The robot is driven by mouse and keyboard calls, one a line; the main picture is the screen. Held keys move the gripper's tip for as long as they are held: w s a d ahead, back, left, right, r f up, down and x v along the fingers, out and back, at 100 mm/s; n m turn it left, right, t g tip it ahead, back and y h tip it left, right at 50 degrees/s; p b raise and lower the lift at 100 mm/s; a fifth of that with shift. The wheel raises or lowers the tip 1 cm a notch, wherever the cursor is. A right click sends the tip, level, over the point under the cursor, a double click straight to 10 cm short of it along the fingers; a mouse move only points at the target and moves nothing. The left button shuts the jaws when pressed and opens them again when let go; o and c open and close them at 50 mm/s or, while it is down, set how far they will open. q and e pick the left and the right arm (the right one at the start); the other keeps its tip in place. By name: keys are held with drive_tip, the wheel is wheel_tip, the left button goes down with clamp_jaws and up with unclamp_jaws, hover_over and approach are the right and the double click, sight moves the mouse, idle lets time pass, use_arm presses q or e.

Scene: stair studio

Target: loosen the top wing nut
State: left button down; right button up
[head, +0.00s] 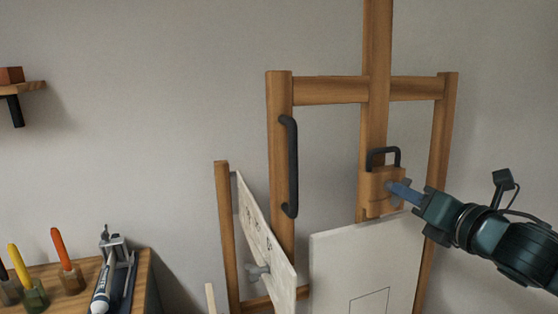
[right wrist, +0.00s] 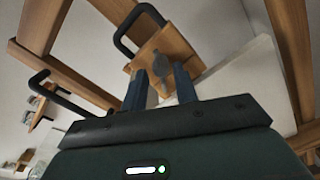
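The top wing nut (head: 404,186) is grey and sits on the front of the wooden clamp block (head: 378,200) on the easel's mast. It also shows in the right wrist view (right wrist: 161,66), just beyond and between my blue fingertips. My right gripper (head: 393,188) reaches in from the right and is at the wing nut in the head view, where its fingers partly cover the nut. In the right wrist view the fingers (right wrist: 160,78) stand apart with a gap between them, and I see no clear contact. My left gripper is not in view.
A black handle (head: 383,152) tops the clamp block, and another (head: 290,167) is on the easel's left post. A white canvas (head: 350,262) stands below the block. A tilted board (head: 262,232) with a grey knob (head: 258,271) is left. A side table (head: 140,280) holds tools.

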drive_tip(key=b+v, duration=0.1)
drive_tip(key=v, duration=0.4)
drive_tip(key=shift+s+b, duration=0.25)
drive_tip(key=shift+b, duration=0.1)
